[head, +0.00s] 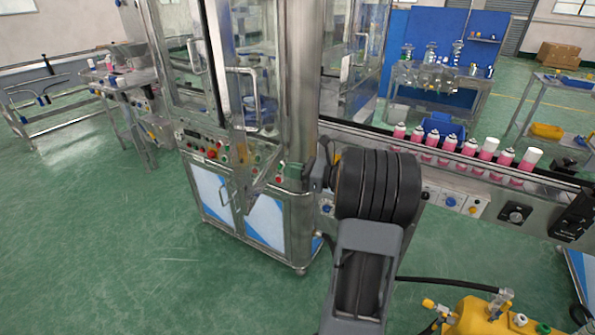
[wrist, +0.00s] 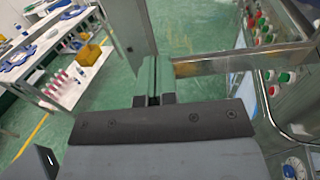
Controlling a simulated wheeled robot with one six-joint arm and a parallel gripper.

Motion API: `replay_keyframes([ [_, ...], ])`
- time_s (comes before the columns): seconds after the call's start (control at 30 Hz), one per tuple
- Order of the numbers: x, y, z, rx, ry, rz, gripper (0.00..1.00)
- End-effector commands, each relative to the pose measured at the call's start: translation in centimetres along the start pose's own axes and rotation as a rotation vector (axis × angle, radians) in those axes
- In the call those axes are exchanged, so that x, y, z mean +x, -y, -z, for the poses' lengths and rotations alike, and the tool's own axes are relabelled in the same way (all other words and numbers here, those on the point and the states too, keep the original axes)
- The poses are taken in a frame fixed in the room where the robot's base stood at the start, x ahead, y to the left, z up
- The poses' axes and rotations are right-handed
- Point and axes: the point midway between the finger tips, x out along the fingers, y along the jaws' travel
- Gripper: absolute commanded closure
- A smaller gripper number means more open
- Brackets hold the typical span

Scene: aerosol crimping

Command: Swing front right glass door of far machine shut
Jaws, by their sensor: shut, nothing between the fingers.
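The far machine (head: 302,90) is a steel cabinet with glass doors, left of centre in the head view. Its front right glass door (head: 267,186) stands swung out from the front, with its lower corner hanging over the button panel in that view. A bar handle (head: 240,71) is on it. In the wrist view the door's lower steel rail (wrist: 235,61) crosses to the right. My gripper (wrist: 154,66) is shut and empty, close beside the rail's left end. I cannot tell whether it touches. In the head view my dark wrist hides most of the gripper.
A button panel (head: 225,150) lies below the doors. A conveyor with pink cans (head: 448,143) runs to the right. A yellow device (head: 485,318) is at the lower right. Shelves (wrist: 62,55) stand left in the wrist view. Green floor is clear in front of the machine.

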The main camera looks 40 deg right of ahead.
Motion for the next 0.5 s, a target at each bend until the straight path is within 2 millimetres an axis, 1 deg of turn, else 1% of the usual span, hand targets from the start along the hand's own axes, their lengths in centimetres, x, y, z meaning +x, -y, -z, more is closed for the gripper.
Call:
replay_keyframes([
  [0.03, 1.2, -0.1, -0.2, 0.002, 0.0, -0.005, 1.0],
  [0.2, 4.3, -0.1, -0.1, 0.001, -0.001, -0.005, 1.0],
  [0.4, 7.2, -0.1, -0.1, 0.0, -0.002, -0.003, 1.0],
  [0.5, 8.1, -0.1, -0.1, 0.0, -0.001, -0.002, 1.0],
])
